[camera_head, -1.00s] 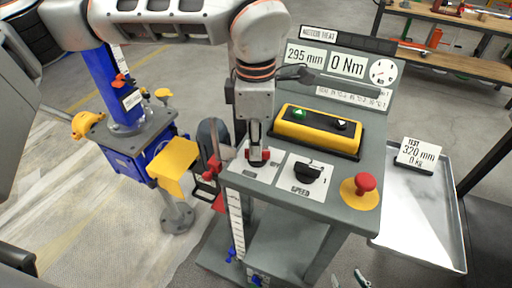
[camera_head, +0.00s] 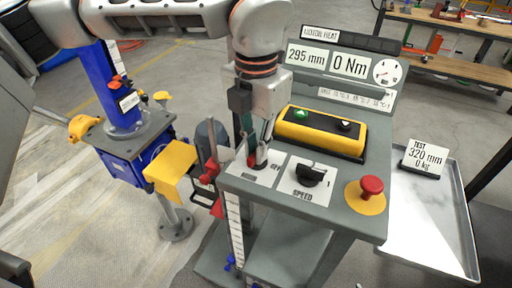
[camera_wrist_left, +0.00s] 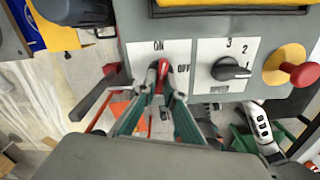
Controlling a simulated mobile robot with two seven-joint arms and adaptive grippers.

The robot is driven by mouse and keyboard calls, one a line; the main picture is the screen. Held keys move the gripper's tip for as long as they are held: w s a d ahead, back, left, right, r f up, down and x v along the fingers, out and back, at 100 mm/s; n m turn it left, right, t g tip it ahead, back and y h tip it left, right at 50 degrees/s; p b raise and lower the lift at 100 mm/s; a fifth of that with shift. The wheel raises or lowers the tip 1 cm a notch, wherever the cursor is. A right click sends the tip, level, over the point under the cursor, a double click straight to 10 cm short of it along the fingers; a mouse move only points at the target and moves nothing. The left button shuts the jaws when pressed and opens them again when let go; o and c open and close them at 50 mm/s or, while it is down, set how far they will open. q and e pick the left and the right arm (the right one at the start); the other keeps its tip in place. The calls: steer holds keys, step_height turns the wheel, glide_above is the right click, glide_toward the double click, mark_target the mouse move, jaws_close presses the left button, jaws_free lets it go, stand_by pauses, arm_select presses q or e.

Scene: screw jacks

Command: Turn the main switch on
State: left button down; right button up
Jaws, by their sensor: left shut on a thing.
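The main switch is a red handle (camera_wrist_left: 162,76) on a white plate (camera_wrist_left: 182,52) marked ON at the top and OFF at the right in the left wrist view. The plate is at the front left of the grey console (camera_head: 325,205). My left gripper (camera_head: 258,162) points down at the plate and is shut on the red handle, with a fingertip (camera_wrist_left: 152,76) on either side. The handle points roughly toward the ON mark, and the fingers hide part of it. My right gripper cannot be made out clearly.
Beside the switch are a black speed knob (camera_head: 310,176) and a red emergency button (camera_head: 371,186) on a yellow disc. A yellow button box (camera_head: 320,131) lies behind. A blue screw jack (camera_head: 125,125) stands left, and a metal tray (camera_head: 430,230) is at the right.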

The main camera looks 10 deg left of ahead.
arm_select(q)
steer(key=shift+r+n, duration=0.1)
steer(key=shift+n, duration=1.4)
steer(key=c, duration=2.1)
jaws_free()
steer(key=shift+c, duration=0.2)
step_height(320, 180, up, 12)
